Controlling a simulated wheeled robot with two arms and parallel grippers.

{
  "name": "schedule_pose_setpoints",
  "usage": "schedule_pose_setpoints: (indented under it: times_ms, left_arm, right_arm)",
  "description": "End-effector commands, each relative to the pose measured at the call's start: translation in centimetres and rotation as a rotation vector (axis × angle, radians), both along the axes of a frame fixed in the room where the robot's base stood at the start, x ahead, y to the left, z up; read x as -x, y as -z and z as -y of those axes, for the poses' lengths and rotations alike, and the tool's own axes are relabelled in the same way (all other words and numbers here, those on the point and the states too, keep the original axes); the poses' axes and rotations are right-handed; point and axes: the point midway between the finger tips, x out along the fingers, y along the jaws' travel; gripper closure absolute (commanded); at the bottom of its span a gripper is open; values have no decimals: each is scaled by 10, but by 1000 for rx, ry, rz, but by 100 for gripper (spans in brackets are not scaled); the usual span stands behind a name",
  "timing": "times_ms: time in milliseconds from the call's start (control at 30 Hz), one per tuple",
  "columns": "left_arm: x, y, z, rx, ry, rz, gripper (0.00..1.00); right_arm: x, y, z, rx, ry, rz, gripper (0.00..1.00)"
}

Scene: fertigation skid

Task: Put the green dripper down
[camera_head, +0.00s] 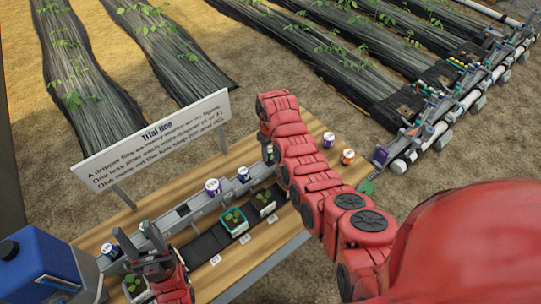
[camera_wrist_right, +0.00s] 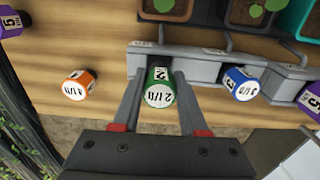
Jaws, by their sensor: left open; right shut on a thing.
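The green dripper (camera_wrist_right: 158,90), marked 2 l/h, is between the two fingers of my right gripper (camera_wrist_right: 159,100) in the right wrist view. The gripper is shut on it. The dripper is at the end of the grey rail (camera_wrist_right: 203,70), in front of a block marked 2; I cannot tell whether it is seated there or held just above. In the head view my right arm hides most of this gripper and the dripper. My left gripper (camera_head: 137,240) is open and empty over the near left part of the rail (camera_head: 200,203).
A blue dripper (camera_head: 243,174) and a purple one (camera_head: 212,187) are on the rail. An orange dripper (camera_head: 347,156) and another purple one (camera_head: 328,140) stand on the wooden table beyond my right arm. Potted seedlings (camera_head: 234,221), a sign (camera_head: 155,140) and a blue canister (camera_head: 40,268) are nearby.

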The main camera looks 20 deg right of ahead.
Motion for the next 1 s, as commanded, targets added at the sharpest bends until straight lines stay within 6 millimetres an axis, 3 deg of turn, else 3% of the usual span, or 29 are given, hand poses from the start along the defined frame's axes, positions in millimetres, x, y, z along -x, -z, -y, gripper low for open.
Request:
schedule_pose_setpoints:
  times_ms: [67, 233, 733, 767, 900, 1000]
  left_arm:
    - [0, -11, 0, 0, 0, 0, 50]
    - [0, -15, 0, 0, 0, 0, 50]
    - [0, -11, 0, 0, 0, 0, 50]
    - [0, -11, 0, 0, 0, 0, 50]
    - [0, -12, 0, 0, 0, 0, 50]
    - [0, -12, 0, 0, 0, 0, 50]
  right_arm:
    - [2, 4, 1, 0, 1, -6, 100]
    - [0, 18, 0, 1, 0, -2, 100]
    - [0, 29, 0, 0, 1, 1, 100]
    - [0, 29, 0, 0, 1, 1, 56]
    - [0, 28, 0, 0, 0, 1, 30]
    - [0, 27, 0, 0, 0, 1, 27]
